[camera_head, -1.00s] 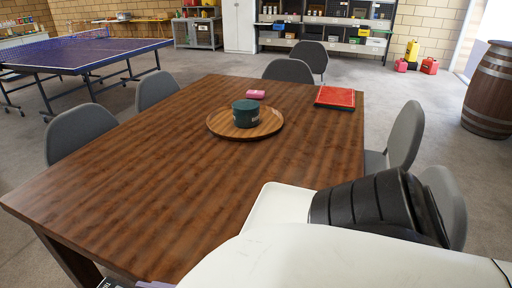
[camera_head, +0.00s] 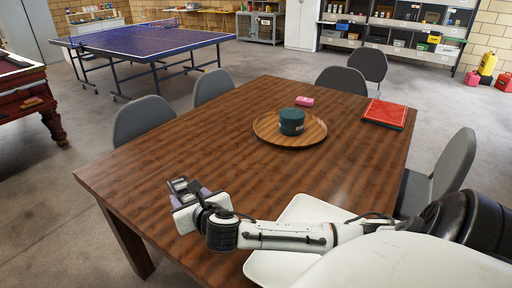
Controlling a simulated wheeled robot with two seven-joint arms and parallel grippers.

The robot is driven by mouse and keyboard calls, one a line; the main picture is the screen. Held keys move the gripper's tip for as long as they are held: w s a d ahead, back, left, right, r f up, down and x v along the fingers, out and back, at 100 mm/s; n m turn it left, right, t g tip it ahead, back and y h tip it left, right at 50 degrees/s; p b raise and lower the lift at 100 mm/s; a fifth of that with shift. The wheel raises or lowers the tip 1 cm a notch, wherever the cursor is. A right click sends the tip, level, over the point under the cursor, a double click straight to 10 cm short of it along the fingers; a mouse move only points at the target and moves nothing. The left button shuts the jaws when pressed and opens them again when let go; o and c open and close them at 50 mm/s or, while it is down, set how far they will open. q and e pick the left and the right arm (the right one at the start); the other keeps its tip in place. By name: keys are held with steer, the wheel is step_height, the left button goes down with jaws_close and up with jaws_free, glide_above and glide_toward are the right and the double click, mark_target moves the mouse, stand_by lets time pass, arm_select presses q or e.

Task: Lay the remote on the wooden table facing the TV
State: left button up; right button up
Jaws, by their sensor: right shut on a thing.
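The wooden table (camera_head: 230,135) fills the middle of the view, its dark brown top mostly bare. My right arm reaches in from the right, low over the table's near part. My right gripper (camera_head: 184,192) is near the table's front left edge, shut on a small dark and grey thing, which looks like the remote (camera_head: 179,184). The fingers partly hide it, and I cannot tell which way it faces or whether it touches the tabletop. My left gripper is not in view. No TV shows.
A round wooden tray (camera_head: 266,134) holds a dark green canister (camera_head: 291,122). A pink item (camera_head: 305,101) and a red flat box (camera_head: 385,113) lie farther back. Grey chairs (camera_head: 144,119) surround the table. A ping-pong table (camera_head: 150,42) and a pool table (camera_head: 22,96) stand left.

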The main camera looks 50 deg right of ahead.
step_height(320, 180, down, 10)
steer(key=shift+r+b, duration=0.1)
steer(key=shift+b, duration=0.95)
steer(key=o, duration=1.3)
steer(key=shift+f, duration=0.2)
steer(key=shift+s+r, duration=0.15)
steer(key=shift+r, duration=0.05)
steer(key=p+v, duration=0.1)
steer(key=v, duration=1)
steer(key=shift+s+a+r, duration=0.1)
steer(key=shift+s+r, duration=0.05)
steer(key=shift+s, duration=0.2)
